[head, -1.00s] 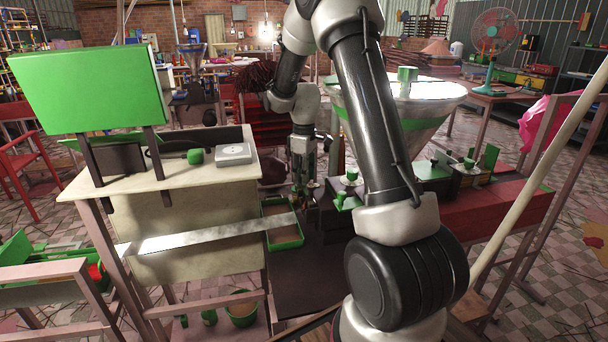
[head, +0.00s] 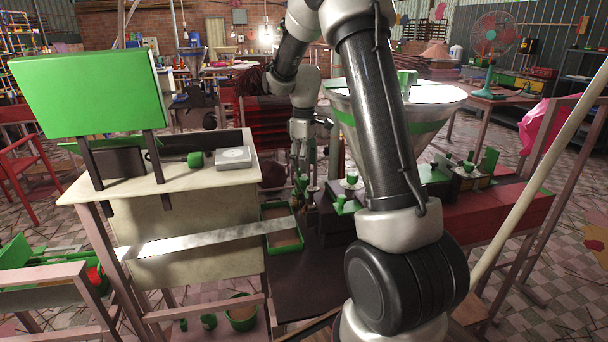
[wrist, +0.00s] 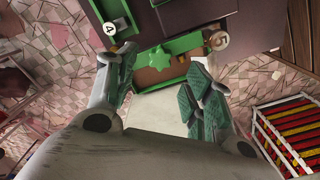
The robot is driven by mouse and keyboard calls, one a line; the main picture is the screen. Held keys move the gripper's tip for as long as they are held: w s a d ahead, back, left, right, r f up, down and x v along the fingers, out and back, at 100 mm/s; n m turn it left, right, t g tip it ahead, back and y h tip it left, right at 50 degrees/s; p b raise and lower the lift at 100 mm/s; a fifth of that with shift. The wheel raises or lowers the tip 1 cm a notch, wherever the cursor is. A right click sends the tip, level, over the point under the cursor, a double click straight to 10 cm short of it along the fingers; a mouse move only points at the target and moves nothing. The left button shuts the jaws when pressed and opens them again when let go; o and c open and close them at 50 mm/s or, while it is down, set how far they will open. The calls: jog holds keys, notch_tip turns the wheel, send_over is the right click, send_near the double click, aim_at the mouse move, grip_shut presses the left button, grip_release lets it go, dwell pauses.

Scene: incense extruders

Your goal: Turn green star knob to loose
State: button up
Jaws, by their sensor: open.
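The green star knob (wrist: 153,60) shows in the wrist view, between and just beyond my fingertips. It appears in front of a green tray with brown contents. My gripper (wrist: 160,82) is open, with one finger on each side of the knob in the picture and nothing held. In the head view my gripper (head: 303,160) points down above the small green and brown fittings behind the tray. The knob is too small there to tell apart from those fittings. The wrist view does not show contact between fingers and knob.
The green tray (head: 267,242) lies in front of the fittings, beside a pale cabinet (head: 190,240) on the left. A large funnel (head: 440,100) stands to the right behind my arm.

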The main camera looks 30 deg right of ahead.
aim_at(304, 178)
notch_tip(304, 178, up, 6)
jog(key=shift+r, duration=0.15)
dwell(0.6)
